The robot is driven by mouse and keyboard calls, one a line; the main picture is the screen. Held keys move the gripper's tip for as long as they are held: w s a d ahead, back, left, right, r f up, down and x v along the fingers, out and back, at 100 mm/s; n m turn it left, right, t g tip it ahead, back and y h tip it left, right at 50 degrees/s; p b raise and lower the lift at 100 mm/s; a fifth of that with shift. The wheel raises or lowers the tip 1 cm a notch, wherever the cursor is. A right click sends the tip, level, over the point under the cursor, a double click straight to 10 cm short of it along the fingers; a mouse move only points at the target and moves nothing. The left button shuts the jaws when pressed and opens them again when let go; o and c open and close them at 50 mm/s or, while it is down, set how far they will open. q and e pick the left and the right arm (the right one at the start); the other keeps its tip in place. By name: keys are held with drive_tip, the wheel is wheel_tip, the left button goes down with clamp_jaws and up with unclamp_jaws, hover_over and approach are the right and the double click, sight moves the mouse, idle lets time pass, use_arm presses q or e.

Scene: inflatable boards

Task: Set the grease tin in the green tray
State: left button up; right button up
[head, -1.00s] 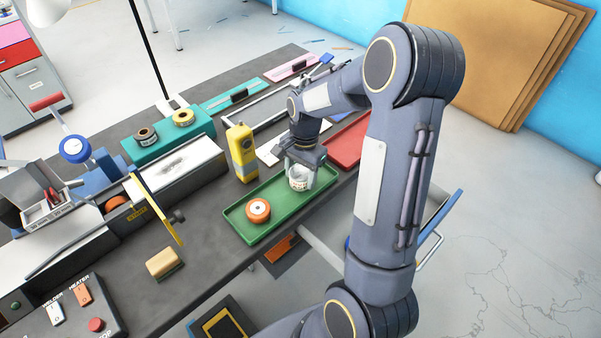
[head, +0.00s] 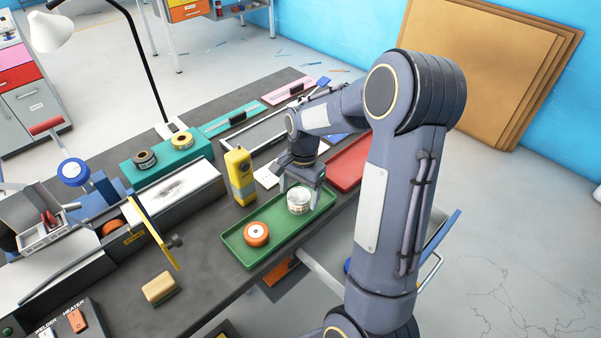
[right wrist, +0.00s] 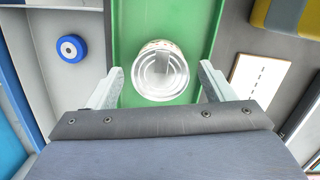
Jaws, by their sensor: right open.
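The grease tin (head: 299,201), a small pale round can with a printed side, stands upright in the green tray (head: 243,255), toward its far right end. In the right wrist view the tin (right wrist: 160,72) shows its ringed metal lid, with the green tray floor (right wrist: 124,30) around it. My right gripper (head: 301,188) is over the tray, right above the tin. Its fingers are spread apart, with clear gaps on both sides of the tin, and hold nothing. My left gripper is out of view.
An orange roller (head: 256,234) lies in the tray's near half. A yellow handheld device (head: 240,176) stands beside the tray, and a red tray (head: 349,163) lies beyond it. A tan block (head: 160,288) lies on the open dark bench top at the front left.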

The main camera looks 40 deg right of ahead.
sight(302, 193)
wheel_tip(302, 193, up, 10)
drive_tip(key=d, duration=0.1)
drive_tip(key=s+a+r+n+t+y, duration=0.2)
drive_tip(key=s+a+n+t, duration=0.4)
drive_tip(key=s+a+n, duration=0.7)
drive_tip(key=s+a, duration=0.2)
drive_tip(key=s, duration=0.3)
drive_tip(key=shift+a+r, duration=0.2)
drive_tip(key=shift+r, duration=0.1)
